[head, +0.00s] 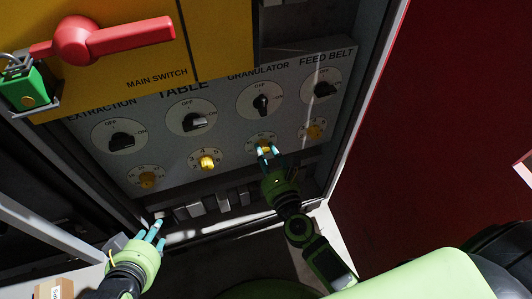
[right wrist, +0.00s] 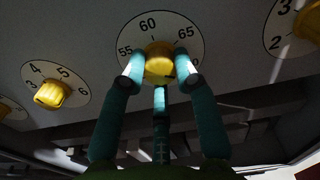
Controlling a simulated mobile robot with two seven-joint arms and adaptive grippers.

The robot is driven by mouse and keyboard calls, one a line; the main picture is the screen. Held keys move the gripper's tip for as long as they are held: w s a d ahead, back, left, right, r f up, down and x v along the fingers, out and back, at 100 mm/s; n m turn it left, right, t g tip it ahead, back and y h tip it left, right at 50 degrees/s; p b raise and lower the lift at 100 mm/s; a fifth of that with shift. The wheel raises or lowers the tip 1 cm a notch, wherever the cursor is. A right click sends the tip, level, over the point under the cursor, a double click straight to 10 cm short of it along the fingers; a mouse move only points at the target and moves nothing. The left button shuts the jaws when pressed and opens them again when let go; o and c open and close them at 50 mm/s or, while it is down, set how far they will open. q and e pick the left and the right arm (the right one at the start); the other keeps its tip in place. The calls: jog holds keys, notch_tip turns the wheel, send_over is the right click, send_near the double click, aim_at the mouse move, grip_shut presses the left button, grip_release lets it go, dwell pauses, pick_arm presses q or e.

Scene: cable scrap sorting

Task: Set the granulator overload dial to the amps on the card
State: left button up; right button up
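The granulator overload dial (right wrist: 160,63) is a yellow knob on a white disc, under the black granulator switch (head: 262,104). In the right wrist view 55, 60 and 65 show on its scale; fingers hide lower figures. A dark mark shows low on the knob, towards the right. My right gripper (head: 268,151) has its fingertips around the knob, two at its sides and one below; they look closed against it. My left gripper (head: 158,233) is open and empty, low at the left, away from the panel. I see no card with amps.
Other yellow dials sit beside it: extraction (head: 148,180), table (head: 208,162) and feed belt (head: 315,131). Black switches (head: 192,121) are above them. A red main switch handle (head: 110,40) with a green padlock (head: 27,90) is at upper left. Grey blocks (head: 210,205) line the panel below.

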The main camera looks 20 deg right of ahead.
jog(key=o, duration=0.3)
jog(key=shift+a+r, duration=0.2)
jog(key=shift+r, duration=0.05)
jog(key=shift+s+d+f, duration=0.1)
jog(key=s, duration=1.2)
jog(key=shift+d, duration=0.2)
jog(key=shift+w, duration=0.1)
